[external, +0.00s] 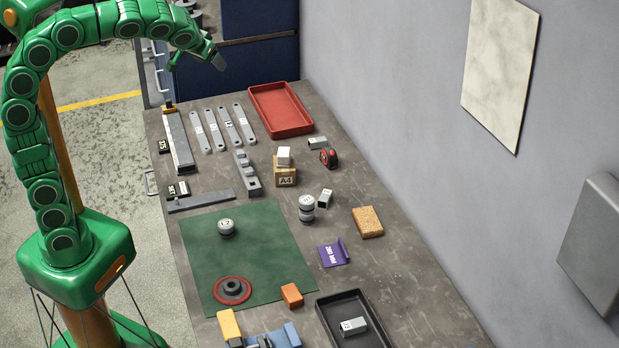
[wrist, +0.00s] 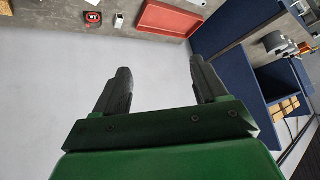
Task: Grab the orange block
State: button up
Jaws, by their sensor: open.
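The orange block (external: 291,295) lies on the bench in the external view, beside the near right corner of the green mat (external: 262,244). It is not visible in the wrist view. My gripper (external: 195,62) is high at the upper left of the external view, beyond the far end of the bench and well away from the block. Its two fingers show apart in the wrist view (wrist: 160,86), with nothing between them but the pale wall behind.
A yellow block (external: 229,326), a blue fixture (external: 285,337) and a black tray (external: 327,310) surround the orange block's near side. A purple bracket (external: 334,253) and a tan cork-like block (external: 368,221) lie farther back. A red tray (external: 280,111) stands at the far end.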

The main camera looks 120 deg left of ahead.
jog(key=w+d+f+t+h, duration=0.1)
jog(key=w+f+t+h, duration=0.1)
jog(key=w+f, duration=0.5)
jog(key=n+t+h, duration=0.8)
jog(key=n+h, duration=0.3)
jog(key=h, duration=0.3)
send_near(291, 291)
jog(key=shift+w+d+f, duration=0.15)
jog(key=shift+w+d, duration=0.15)
jog(key=shift+d, duration=0.15)
jog(key=shift+w+d+f, duration=0.2)
jog(key=shift+w+d, duration=0.15)
jog(key=shift+d, duration=0.1)
jog(key=shift+w+d+f+n, duration=0.3)
jog(key=shift+f+n, duration=0.1)
jog(key=shift+n, duration=0.2)
jog(key=shift+x, duration=1.2)
jog(key=shift+w+a+x, duration=0.1)
jog(key=shift+x, duration=0.75)
jog(key=shift+w+a+x, duration=0.15)
jog(key=shift+x, duration=1.55)
